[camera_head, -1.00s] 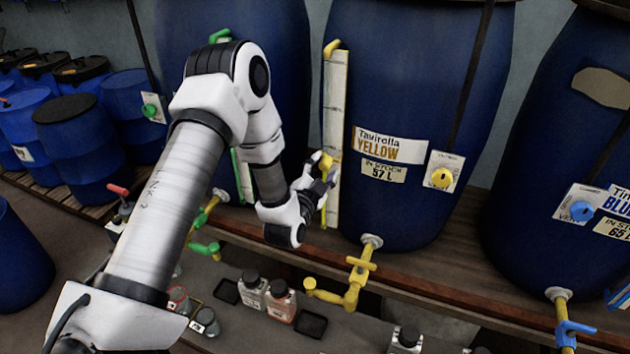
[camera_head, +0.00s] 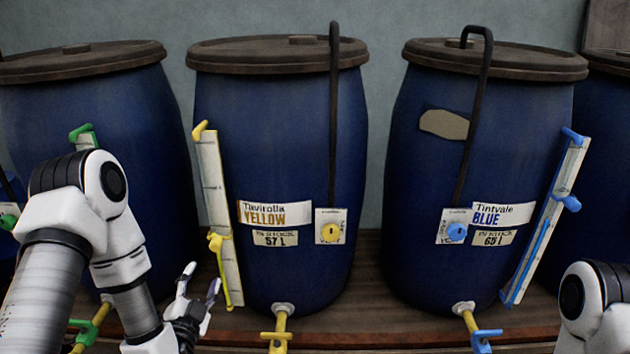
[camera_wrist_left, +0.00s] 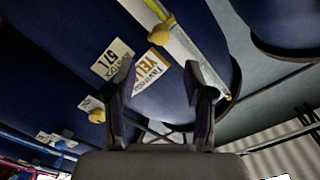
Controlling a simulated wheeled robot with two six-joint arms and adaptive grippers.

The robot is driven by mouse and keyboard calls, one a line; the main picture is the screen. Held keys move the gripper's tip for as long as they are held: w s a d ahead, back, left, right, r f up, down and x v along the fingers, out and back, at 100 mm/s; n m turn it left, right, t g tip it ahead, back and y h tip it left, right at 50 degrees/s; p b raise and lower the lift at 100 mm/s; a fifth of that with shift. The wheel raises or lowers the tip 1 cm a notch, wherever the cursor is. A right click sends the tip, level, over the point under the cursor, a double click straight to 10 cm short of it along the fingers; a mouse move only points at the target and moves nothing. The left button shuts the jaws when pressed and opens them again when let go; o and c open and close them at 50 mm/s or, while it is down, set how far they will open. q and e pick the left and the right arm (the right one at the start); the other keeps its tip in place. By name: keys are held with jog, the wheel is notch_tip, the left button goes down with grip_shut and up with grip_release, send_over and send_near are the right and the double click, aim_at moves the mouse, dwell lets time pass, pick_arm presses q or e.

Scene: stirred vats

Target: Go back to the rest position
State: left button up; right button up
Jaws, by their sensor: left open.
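My left gripper (camera_head: 199,300) is open and empty in the head view, in front of the lower left side of the yellow-labelled vat (camera_head: 275,170). Its two fingers point upward, apart from the yellow slider (camera_head: 216,242) on the gauge strip. In the left wrist view the open fingers (camera_wrist_left: 160,95) frame the vat's yellow label (camera_wrist_left: 152,68), with nothing between them. Part of my right arm shows at the lower right edge of the head view; its gripper is out of the frame.
The blue-labelled vat (camera_head: 470,150) stands to the right with a blue-marked gauge (camera_head: 545,220). A green-marked vat (camera_head: 120,110) is partly behind my left arm. Yellow tap (camera_head: 277,335) and blue tap (camera_head: 480,335) stick out low in front. The wooden shelf (camera_head: 375,285) between the vats is bare.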

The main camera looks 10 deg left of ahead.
pick_arm(q)
jog(key=s+d+f+m+g+h+b, duration=0.15)
jog(key=s+d+f+g, duration=0.3)
jog(key=f, duration=0.65)
jog(key=s+d+f+g+h+b, duration=0.1)
jog(key=s+d+f+g+h, duration=0.4)
jog(key=f, duration=0.6)
jog(key=s+d+f+n+g+y, duration=0.1)
jog(key=s+f+n+g, duration=0.2)
jog(key=s, duration=0.5)
jog(key=s+f+n+g+y, duration=0.1)
jog(key=s+f+n+g, duration=0.2)
jog(key=s, duration=0.6)
jog(key=shift+d+f+n+g, duration=0.3)
jog(key=shift+d+n+g, duration=0.1)
jog(key=shift+n+g, duration=0.65)
jog(key=shift+w, duration=0.15)
